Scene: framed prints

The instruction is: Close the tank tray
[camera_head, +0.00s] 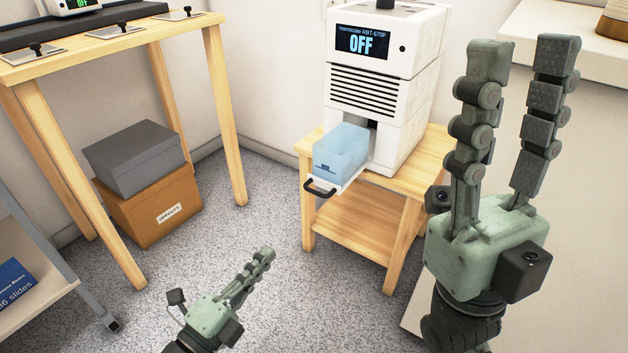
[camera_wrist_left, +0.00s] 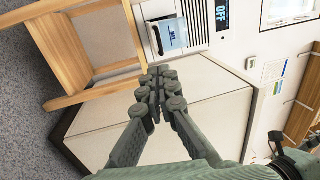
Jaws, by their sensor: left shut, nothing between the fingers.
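The tank tray (camera_head: 349,181) is a white drawer with a black handle (camera_head: 320,188), pulled out from the front of a white machine (camera_head: 388,80) whose screen reads OFF. A translucent blue tank (camera_head: 340,150) sits on the tray. In the left wrist view the tank (camera_wrist_left: 171,36) and machine (camera_wrist_left: 208,22) appear turned sideways. My left gripper (camera_head: 268,253) is shut and empty, below and left of the tray in the head view and apart from it. It shows in the left wrist view too (camera_wrist_left: 158,76). My right gripper (camera_head: 524,48) is open and empty, raised at the right.
The machine stands on a wooden stand (camera_head: 408,172) with a lower shelf. A taller wooden table (camera_head: 102,49) is at the left, with a grey box (camera_head: 136,160) on a cardboard box (camera_head: 150,208) under it. Speckled floor (camera_head: 220,222) is clear between them.

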